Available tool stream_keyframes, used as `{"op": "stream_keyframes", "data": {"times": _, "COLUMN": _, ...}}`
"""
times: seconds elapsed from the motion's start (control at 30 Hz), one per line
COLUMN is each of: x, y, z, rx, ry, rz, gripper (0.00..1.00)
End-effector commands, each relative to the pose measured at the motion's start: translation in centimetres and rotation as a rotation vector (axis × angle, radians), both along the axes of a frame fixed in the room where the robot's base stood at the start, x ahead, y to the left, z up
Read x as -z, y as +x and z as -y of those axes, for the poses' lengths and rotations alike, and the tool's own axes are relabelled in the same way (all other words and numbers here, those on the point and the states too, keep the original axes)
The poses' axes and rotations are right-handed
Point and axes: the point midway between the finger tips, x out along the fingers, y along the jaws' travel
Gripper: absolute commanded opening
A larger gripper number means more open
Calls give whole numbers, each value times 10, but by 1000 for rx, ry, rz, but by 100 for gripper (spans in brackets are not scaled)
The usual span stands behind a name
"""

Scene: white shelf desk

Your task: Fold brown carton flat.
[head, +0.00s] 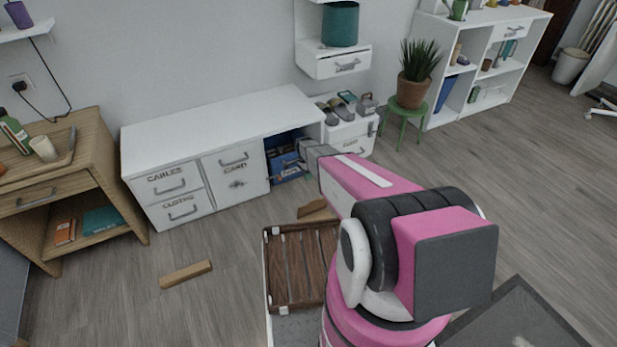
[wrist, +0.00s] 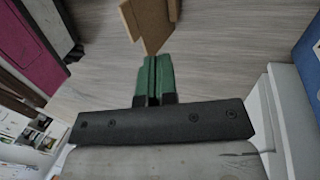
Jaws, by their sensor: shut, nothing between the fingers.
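A brown piece that looks like the carton (wrist: 150,22) stands just beyond my fingertips in the wrist view. In the head view a brown piece (head: 313,208), probably the same, shows on the floor just left of my arm, partly hidden. I cannot tell how far it is folded. My gripper (wrist: 152,78) has green fingers pressed together with nothing between them. Its tips are close to the carton's near edge; whether they touch is unclear. In the head view my gripper is by the open cabinet compartment, its fingertips hard to make out.
A white low cabinet (head: 190,130) stands along the wall, its open compartment holding blue things (head: 288,166). A slatted brown tray (head: 300,262) is below my arm. A brown block (head: 186,274) lies on the floor. The floor in front of the cabinet is mostly clear.

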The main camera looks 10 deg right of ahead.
Motion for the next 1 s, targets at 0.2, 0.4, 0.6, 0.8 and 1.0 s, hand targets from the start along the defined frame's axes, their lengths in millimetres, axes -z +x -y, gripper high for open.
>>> {"op": "stream_keyframes", "data": {"times": 0.2, "x": 42, "y": -11, "z": 4, "rx": -1, "ry": 0, "rz": -1, "gripper": 0}}
{"op": "stream_keyframes", "data": {"times": 0.4, "x": 69, "y": -26, "z": 9, "rx": -1, "ry": 0, "rz": 0, "gripper": 0}}
{"op": "stream_keyframes", "data": {"times": 0.6, "x": 73, "y": -49, "z": 16, "rx": -1, "ry": 0, "rz": 0, "gripper": 0}}
{"op": "stream_keyframes", "data": {"times": 0.8, "x": 75, "y": -56, "z": 18, "rx": -2, "ry": 0, "rz": 1, "gripper": 0}}
{"op": "stream_keyframes", "data": {"times": 1.0, "x": 76, "y": -56, "z": 18, "rx": -2, "ry": 0, "rz": 1, "gripper": 0}}
